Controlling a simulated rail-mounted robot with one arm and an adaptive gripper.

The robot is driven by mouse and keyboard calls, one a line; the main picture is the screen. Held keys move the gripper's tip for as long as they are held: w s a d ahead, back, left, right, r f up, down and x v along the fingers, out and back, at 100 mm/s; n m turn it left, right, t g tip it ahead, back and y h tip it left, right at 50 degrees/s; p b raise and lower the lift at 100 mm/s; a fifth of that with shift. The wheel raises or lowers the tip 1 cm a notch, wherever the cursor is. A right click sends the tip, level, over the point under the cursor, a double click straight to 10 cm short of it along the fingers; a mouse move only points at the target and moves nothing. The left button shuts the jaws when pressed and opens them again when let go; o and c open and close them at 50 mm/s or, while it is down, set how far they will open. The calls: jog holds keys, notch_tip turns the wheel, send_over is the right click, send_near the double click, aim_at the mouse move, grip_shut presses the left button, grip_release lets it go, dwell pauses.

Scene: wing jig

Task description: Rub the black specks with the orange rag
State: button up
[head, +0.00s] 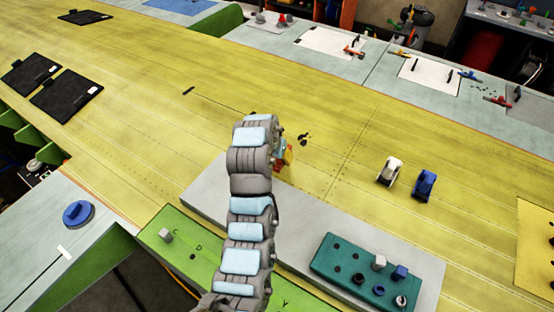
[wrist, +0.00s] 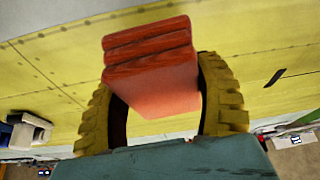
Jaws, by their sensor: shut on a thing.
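The orange rag (wrist: 150,65), a folded red-orange block, sits between the two yellow fingers of my gripper (wrist: 158,85) in the wrist view. The fingers are shut on its sides. In the head view my arm hides most of the gripper, and only a bit of orange and yellow shows to the right of the arm's end. A cluster of black specks (head: 303,138) lies on the yellow wing panel (head: 350,125), just beyond and right of the gripper. I cannot tell whether the rag touches the panel.
A white clamp-like part (head: 389,171) and a blue one (head: 424,185) stand on the panel to the right. A teal block with holes (head: 345,262) lies on the grey plate in front. Black flat pads (head: 66,93) lie far left. The panel's middle is mostly clear.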

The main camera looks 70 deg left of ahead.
jog(key=shift+r, duration=0.35)
jog(key=shift+r, duration=1.55)
